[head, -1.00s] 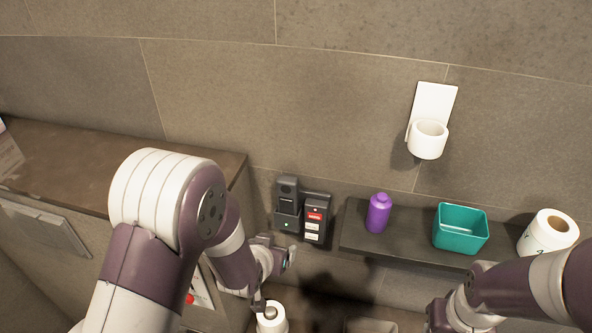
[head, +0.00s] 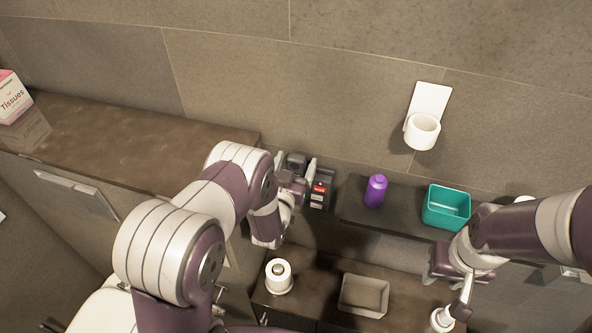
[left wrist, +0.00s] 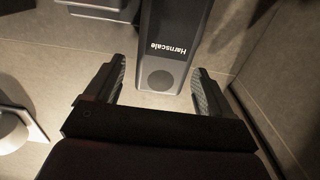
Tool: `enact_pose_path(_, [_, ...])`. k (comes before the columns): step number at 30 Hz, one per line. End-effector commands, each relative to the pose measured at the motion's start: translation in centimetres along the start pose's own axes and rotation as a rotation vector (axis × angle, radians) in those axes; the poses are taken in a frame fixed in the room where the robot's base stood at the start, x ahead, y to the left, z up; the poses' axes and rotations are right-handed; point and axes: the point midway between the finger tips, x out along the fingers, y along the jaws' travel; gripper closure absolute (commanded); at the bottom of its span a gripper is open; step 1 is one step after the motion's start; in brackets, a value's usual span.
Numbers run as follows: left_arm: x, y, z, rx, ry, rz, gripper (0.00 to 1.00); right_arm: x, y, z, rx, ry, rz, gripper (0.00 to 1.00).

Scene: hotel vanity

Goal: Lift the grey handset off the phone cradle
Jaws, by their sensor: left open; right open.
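The phone is on the wall in the head view. Its grey handset (head: 296,160) is upright, mostly hidden by my left gripper, beside a dark panel (head: 319,193) with a red label. My left gripper (head: 296,170) is open, with one finger on each side of the handset. In the left wrist view the handset (left wrist: 172,35), marked "Harnscale" with a round disc at its end, reaches between the open fingers (left wrist: 159,85). Gaps show on both sides there. My right gripper (head: 450,285) is open and empty at the lower right, away from the phone.
A purple bottle (head: 376,191) and a teal box (head: 447,207) stand on the dark shelf (head: 348,208) right of the phone. A white wall holder (head: 423,130) is above. A paper roll (head: 278,276) and a tray (head: 365,294) sit below. A tissue box (head: 12,97) is at far left.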

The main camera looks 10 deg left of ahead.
Motion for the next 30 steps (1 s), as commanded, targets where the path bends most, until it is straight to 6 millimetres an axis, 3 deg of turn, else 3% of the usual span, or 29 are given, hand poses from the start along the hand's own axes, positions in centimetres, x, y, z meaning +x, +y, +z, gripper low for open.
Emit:
enact_pose_path(3, [1.0, 0.0, 0.0, 0.0, -0.001, 0.0, 0.17, -0.4, 0.0, 0.0, 0.0, -0.001, 0.0, 0.57])
enact_pose_path(9, [1.0, 0.0, 0.2, 0.0, -0.002, 0.0, 0.2, -0.2, 0.0, 0.0, 0.0, -0.001, 0.0, 0.57])
enact_pose_path(16, [1.0, 0.0, 0.1, 0.0, -0.001, -0.001, 0.93, -0.2, 0.0, 0.0, 0.0, -0.001, 0.0, 0.57])
enact_pose_path(24, [1.0, 0.0, -0.1, 0.0, 0.001, -0.001, 0.94, -0.2, 0.0, 0.0, 0.0, -0.001, 0.0, 0.57])
enact_pose_path(30, [1.0, 0.0, -2.1, 0.0, 0.003, -0.001, 0.94, 0.5, 0.0, 0.1, 0.0, -0.001, 0.0, 0.57])
